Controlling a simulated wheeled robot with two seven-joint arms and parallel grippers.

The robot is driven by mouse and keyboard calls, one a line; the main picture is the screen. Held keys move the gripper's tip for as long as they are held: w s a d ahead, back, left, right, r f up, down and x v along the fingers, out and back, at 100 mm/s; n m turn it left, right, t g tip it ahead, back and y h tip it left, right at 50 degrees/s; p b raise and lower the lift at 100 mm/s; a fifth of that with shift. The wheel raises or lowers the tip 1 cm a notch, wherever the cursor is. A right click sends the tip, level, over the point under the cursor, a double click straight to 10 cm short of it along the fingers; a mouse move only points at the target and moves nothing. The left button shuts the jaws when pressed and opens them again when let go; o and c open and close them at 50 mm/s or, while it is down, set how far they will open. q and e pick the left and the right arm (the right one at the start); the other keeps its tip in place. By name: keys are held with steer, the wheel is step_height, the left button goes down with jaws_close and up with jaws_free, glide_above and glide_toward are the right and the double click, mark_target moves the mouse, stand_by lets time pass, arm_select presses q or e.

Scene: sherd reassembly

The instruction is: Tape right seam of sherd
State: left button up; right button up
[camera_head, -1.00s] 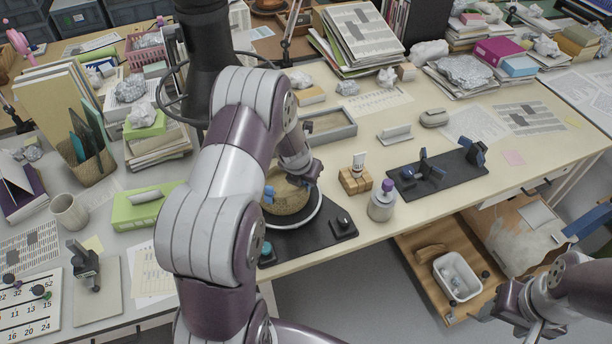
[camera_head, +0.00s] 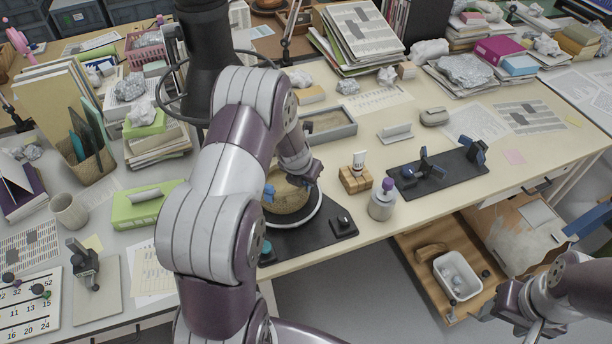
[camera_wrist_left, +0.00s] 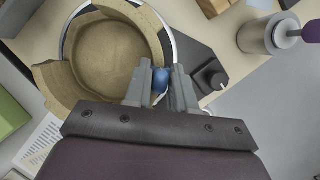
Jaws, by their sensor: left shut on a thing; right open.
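The tan round vessel (camera_head: 288,199) sits in a pale ring on a dark stand (camera_head: 300,238), partly hidden by my left arm. In the left wrist view the vessel (camera_wrist_left: 105,55) looks open at the top, with an uneven rim that is lower on one side. My left gripper (camera_wrist_left: 161,76) is shut on a small blue piece (camera_wrist_left: 160,84) at the vessel's wall; whether this piece touches the wall is unclear. Another blue piece (camera_head: 268,193) shows on the vessel's left side. My right gripper (camera_head: 487,317) is open, low at the right, away from the table.
A grey bottle with a purple top (camera_head: 382,202) and a wooden block holding a tube (camera_head: 355,179) stand right of the vessel. A black board with blue-tipped holders (camera_head: 455,178) lies farther right. An open drawer (camera_head: 425,285) with a white bin is below.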

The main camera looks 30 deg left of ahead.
arm_select(q)
steer(key=o, duration=0.8)
steer(key=p+v, duration=0.4)
steer(key=v, duration=0.8)
steer(key=shift+r, duration=0.35)
steer(key=shift+s, duration=0.1)
